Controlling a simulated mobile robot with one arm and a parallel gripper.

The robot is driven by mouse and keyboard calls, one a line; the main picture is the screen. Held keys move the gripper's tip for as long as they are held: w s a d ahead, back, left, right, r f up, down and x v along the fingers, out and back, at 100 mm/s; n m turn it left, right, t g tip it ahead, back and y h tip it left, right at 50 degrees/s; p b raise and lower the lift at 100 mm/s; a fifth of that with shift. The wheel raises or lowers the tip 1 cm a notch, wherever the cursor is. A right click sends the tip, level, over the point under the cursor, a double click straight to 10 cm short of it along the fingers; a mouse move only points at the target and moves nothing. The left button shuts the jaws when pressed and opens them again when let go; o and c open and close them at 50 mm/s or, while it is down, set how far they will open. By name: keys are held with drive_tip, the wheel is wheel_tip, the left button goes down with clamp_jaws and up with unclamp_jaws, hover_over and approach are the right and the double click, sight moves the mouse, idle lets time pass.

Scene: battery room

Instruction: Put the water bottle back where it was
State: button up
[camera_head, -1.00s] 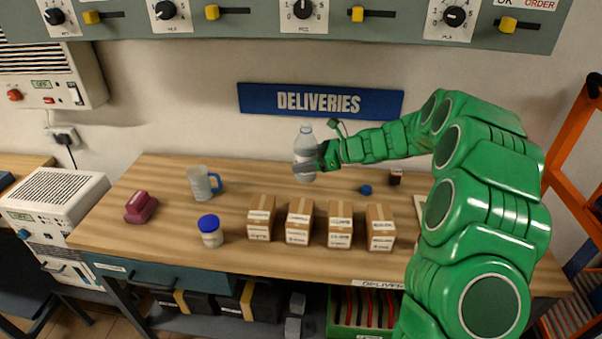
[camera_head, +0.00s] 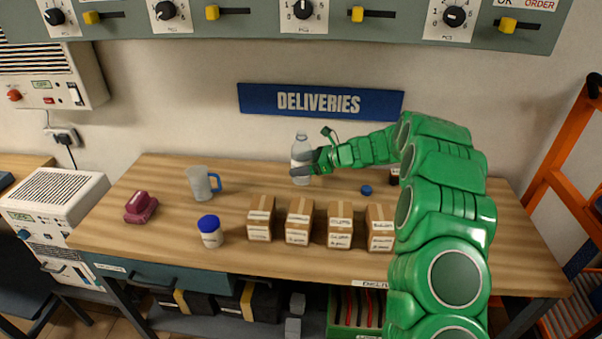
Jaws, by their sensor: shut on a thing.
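The clear water bottle (camera_head: 301,147) with a white label is upright at the back of the wooden table, below the DELIVERIES sign. My gripper (camera_head: 303,170) reaches it from the right and is shut around its lower part. The bottle's base is at or close to the tabletop; I cannot tell whether it touches. My fingers hide part of the bottle's lower body.
Several cardboard boxes (camera_head: 299,222) stand in a row in front of the bottle. A small blue item (camera_head: 366,190) lies to the right. The table (camera_head: 165,240) is clear between mug and bottle.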

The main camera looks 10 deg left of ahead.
drive_tip(key=shift+w+f, duration=0.3)
drive_tip(key=shift+f, duration=1.5)
drive_tip(key=shift+f, duration=0.1)
drive_tip(key=o, duration=1.3)
